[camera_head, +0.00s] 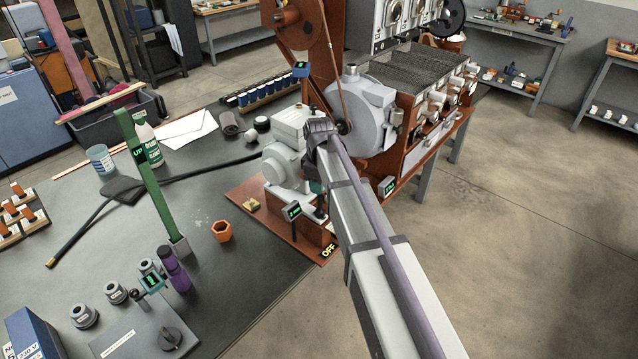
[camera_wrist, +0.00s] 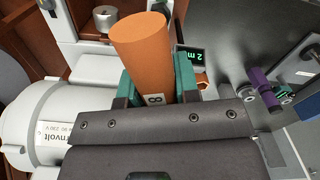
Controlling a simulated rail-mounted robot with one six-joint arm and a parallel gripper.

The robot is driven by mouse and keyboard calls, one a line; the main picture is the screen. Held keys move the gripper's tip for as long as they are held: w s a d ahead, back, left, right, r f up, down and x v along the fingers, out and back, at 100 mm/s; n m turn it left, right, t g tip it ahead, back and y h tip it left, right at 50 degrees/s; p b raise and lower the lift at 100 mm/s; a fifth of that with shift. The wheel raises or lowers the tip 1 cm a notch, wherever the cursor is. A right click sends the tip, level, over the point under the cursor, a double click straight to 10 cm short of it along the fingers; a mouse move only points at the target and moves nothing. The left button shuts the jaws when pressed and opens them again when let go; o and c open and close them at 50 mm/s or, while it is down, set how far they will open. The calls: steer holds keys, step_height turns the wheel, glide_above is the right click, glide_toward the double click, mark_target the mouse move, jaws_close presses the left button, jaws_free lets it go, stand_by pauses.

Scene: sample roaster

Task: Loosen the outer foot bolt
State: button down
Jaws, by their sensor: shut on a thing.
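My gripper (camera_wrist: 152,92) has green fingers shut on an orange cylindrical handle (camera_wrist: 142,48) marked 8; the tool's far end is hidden. The white motor (camera_wrist: 35,122) is beside it at the left of the wrist view. In the head view the motor (camera_head: 283,165) sits on a reddish-brown base (camera_head: 247,194), and my arm reaches over to it from the lower right. My arm mostly covers the gripper there. A silver round part (camera_wrist: 105,18) shows beyond the handle at the upper left; I cannot tell whether it is a foot bolt. No foot bolt is clearly visible.
An orange cup-like hexagonal piece (camera_head: 222,231) stands on the dark table near the base. A green upright post (camera_head: 150,180) and a purple-handled tool (camera_head: 175,270) stand further left. More orange-handled tools (camera_head: 18,190) stand at far left.

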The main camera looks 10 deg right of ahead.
steer(key=shift+r+p, duration=1.6)
steer(key=shift+r, duration=0.15)
step_height(320, 180, up, 5)
steer(key=p, duration=0.5)
steer(key=shift+r, duration=0.1)
steer(key=shift+f, duration=0.2)
